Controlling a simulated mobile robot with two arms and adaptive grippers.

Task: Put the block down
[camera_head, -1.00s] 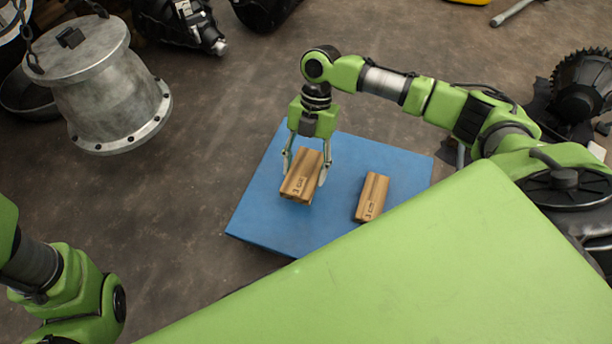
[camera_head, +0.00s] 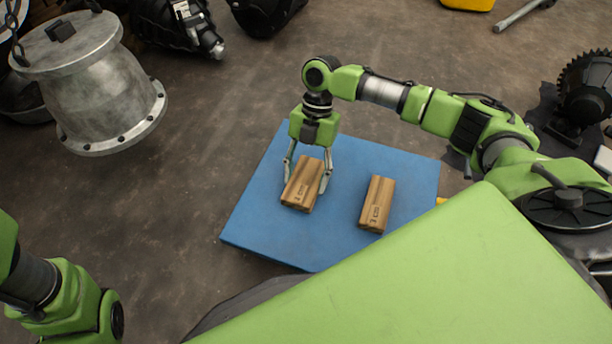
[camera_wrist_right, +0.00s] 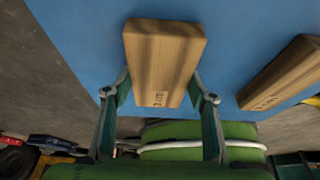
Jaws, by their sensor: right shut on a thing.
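A brown wooden block (camera_head: 302,184) with dark markings is between the fingers of my right gripper (camera_head: 308,182), over the left part of a blue board (camera_head: 255,222). In the right wrist view the block (camera_wrist_right: 163,60) sits between the two fingers of the right gripper (camera_wrist_right: 160,85), which is shut on it. I cannot tell for sure whether its underside touches the board. A second similar block (camera_head: 377,204) lies on the board to the right, and it also shows in the right wrist view (camera_wrist_right: 290,75). My left arm is at the lower left; its gripper is out of view.
A grey metal cylinder (camera_head: 105,90) hangs from chains at the upper left. Black machine parts (camera_head: 180,25) lie at the top, and a dark toothed gear part (camera_head: 588,90) is at the right. The board's left and front areas are clear.

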